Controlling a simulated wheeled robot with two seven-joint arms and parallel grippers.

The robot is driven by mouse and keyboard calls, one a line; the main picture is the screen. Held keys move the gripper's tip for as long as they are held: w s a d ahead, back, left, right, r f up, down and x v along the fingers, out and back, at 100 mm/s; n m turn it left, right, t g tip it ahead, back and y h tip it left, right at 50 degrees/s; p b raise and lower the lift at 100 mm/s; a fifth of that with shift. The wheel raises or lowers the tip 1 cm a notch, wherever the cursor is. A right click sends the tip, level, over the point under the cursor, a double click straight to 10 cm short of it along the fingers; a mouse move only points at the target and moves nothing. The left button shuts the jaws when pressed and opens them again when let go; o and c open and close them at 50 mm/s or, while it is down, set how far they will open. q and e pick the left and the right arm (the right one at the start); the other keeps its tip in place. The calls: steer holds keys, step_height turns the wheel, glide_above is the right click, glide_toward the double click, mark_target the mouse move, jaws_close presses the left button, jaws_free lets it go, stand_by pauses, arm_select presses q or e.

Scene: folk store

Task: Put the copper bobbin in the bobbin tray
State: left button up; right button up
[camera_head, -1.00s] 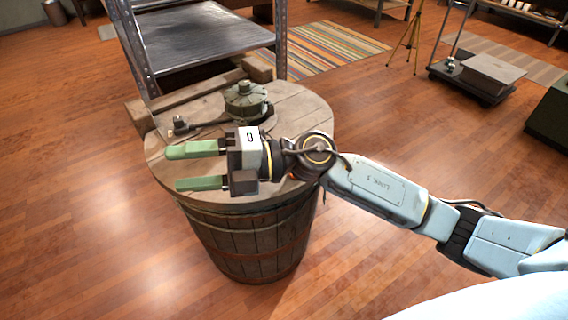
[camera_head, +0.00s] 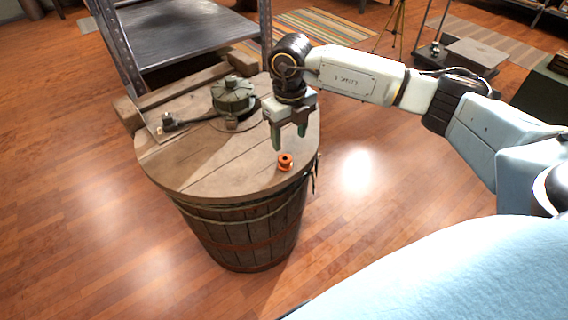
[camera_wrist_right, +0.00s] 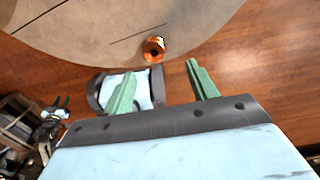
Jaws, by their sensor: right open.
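The copper bobbin (camera_head: 285,162), a small orange-copper spool, stands on the wooden barrel top (camera_head: 222,166) near its right front edge. My right gripper (camera_head: 289,140) points down just above and behind it, open, with its green fingers apart and nothing between them. In the right wrist view the bobbin (camera_wrist_right: 154,47) lies beyond the fingertips of the gripper (camera_wrist_right: 162,70), near the rim of the barrel top (camera_wrist_right: 100,35). I cannot make out a bobbin tray in either view. My left gripper is not in view.
A dark green round device (camera_head: 233,97) with a lever stands at the back of the barrel top. A metal shelf rack (camera_head: 180,40) rises behind it. The front left of the barrel top is clear.

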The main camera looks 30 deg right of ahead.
mark_target(286, 168)
step_height(286, 168, down, 4)
steer(key=shift+a+r+b, duration=0.1)
steer(key=shift+r+b, duration=0.1)
steer(key=shift+b, duration=0.15)
steer(key=f, duration=0.2)
steer(key=f+b, duration=0.1)
steer(key=f, duration=0.1)
steer(key=shift+a, duration=0.4)
steer(key=shift+f+b, duration=0.3)
steer(key=shift+f, duration=0.1)
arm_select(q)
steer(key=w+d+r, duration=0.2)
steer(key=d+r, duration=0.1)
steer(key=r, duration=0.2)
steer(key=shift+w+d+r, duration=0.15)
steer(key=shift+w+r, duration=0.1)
arm_select(e)
steer(key=c, duration=1.1)
steer(key=shift+r, duration=0.1)
steer(key=shift+c, duration=0.2)
